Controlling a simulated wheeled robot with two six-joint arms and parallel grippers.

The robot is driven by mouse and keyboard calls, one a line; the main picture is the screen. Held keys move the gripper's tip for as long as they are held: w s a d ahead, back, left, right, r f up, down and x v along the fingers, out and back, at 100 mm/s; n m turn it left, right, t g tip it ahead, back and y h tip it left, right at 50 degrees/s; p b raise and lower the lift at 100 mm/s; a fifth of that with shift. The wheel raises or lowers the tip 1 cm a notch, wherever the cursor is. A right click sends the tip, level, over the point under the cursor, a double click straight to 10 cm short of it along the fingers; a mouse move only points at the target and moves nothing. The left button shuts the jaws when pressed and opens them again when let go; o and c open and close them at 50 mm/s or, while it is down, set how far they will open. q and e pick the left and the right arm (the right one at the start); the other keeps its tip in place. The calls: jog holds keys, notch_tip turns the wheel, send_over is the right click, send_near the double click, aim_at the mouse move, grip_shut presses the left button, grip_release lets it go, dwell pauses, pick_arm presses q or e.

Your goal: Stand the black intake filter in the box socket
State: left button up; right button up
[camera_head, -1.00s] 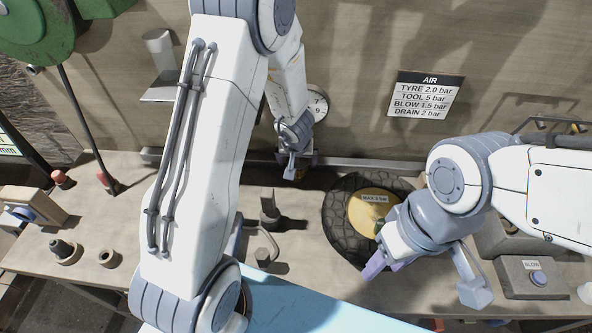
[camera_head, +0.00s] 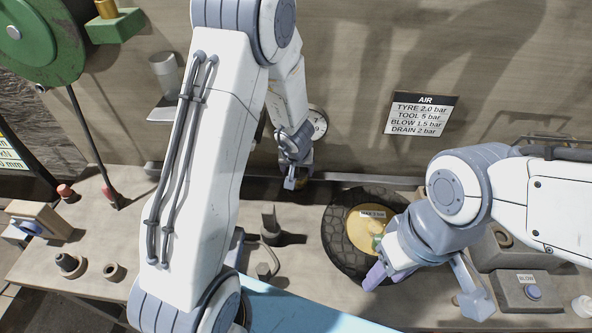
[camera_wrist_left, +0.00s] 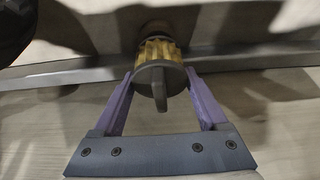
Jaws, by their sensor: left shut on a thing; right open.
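My left gripper (camera_head: 296,180) is low by the back wall in the head view. In the left wrist view its purple fingers (camera_wrist_left: 160,88) are shut on the sides of the filter (camera_wrist_left: 158,78), which has a dark cap with a tab and yellow pleats.
A BLOW box (camera_head: 530,292) stands at right. A dark upright part (camera_head: 270,222), a ring (camera_head: 114,272) and a dark fitting (camera_head: 69,264) stand further left. A rail (camera_head: 365,179) runs along the wall.

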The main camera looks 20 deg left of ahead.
pick_arm(q)
notch_tip(320, 180, up, 3)
jog(key=shift+f+p, duration=0.1)
jog(key=shift+p, duration=0.75)
jog(key=w+d+r+p, duration=0.1)
jog(key=d+r+p, duration=0.4)
jog(key=d+p, duration=0.4)
jog(key=shift+w+d+r+p, duration=0.35)
jog(key=shift+d+p, duration=0.05)
jog(key=shift+d, duration=0.9)
pick_arm(e)
notch_tip(320, 180, up, 13)
jog(key=shift+f, duration=0.15)
